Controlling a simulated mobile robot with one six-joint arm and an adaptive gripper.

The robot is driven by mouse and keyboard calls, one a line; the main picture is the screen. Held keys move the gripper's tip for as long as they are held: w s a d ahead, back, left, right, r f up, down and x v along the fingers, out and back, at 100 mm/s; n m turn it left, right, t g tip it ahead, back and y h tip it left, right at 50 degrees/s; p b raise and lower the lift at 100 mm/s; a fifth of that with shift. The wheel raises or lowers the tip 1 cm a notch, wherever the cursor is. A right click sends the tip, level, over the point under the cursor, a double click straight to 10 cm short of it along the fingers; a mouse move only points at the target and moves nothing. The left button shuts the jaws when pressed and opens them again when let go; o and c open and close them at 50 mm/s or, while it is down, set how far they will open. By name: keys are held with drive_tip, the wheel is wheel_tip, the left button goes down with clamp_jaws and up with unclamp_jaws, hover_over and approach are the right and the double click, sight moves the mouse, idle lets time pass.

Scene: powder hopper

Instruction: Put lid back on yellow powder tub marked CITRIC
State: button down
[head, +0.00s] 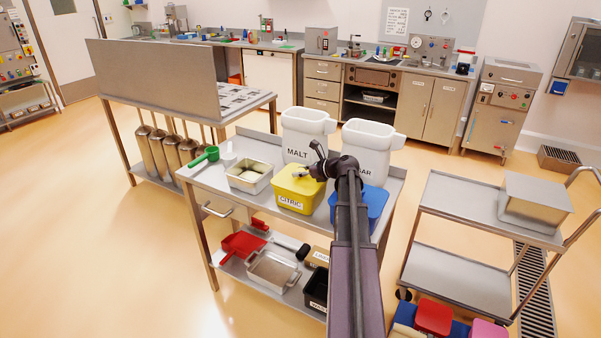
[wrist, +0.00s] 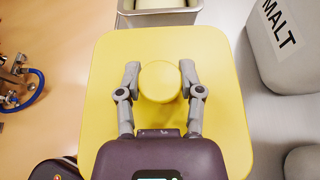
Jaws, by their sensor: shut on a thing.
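The yellow tub marked CITRIC (head: 312,206) stands on the steel table between a steel tray and a blue tub. A square yellow lid (wrist: 112,75) with a round knob (wrist: 160,82) fills the middle of the wrist view. In the head view the lid (head: 291,184) is at the top of the tub, lined up with it. I cannot tell whether it is fully seated. My gripper (wrist: 160,80) is shut on the knob, one finger on each side. In the head view my gripper (head: 301,173) is over the lid. The tub's inside is hidden.
White tubs, one marked MALT (head: 304,135), stand close behind. The steel tray (head: 249,178) is to the left, with a green scoop (head: 206,156) beyond it. The blue tub (head: 371,204) is close on the right, partly behind my arm. A lower shelf holds red scoops and bins.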

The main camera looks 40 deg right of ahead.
drive_tip(key=shift+c, duration=0.8)
unclamp_jaws()
drive_tip(key=shift+r, duration=0.1)
